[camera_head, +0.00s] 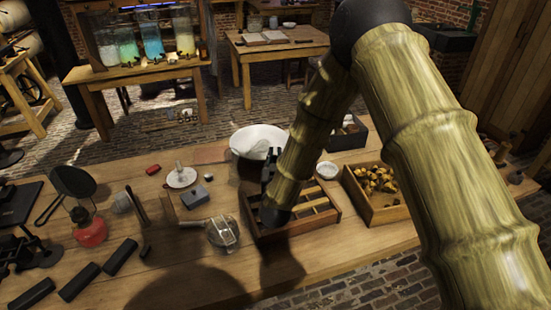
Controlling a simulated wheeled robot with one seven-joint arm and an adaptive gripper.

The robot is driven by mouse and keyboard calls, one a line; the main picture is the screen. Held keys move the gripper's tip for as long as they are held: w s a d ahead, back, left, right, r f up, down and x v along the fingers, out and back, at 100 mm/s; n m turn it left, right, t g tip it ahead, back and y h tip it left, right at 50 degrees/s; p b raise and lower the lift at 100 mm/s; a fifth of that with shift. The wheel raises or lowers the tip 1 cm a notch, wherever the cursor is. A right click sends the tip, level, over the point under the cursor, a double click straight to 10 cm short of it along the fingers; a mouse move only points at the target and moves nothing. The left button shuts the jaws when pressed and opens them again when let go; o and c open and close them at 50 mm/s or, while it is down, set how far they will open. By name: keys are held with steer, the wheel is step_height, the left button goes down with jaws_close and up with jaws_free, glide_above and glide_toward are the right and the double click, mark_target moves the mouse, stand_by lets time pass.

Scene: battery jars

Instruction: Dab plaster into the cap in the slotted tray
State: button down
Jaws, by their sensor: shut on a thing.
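The slotted tray (335,214) is a wooden tray with dividers on the near workbench. My arm hangs over its left part and hides much of it, and I cannot make out the cap. My gripper (268,163) is dark and small in the view, between the tray's back left and a large white bowl (243,135). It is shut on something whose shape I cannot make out. The bowl seems to hold pale stuff, perhaps plaster. I cannot tell whether the gripper touches the bowl.
A small white dish (327,170) stands behind the tray. A wooden box (390,214) of brownish pieces is to the right. A glass jar (222,232), grey block (195,197) and red lamp (88,229) are to the left. The front middle of the bench is clear.

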steer(key=shift+f, duration=0.3)
stand_by(0.6)
steer(key=shift+r, duration=0.15)
stand_by(0.8)
steer(key=shift+r+p, duration=1.55)
steer(key=shift+r, duration=2.15)
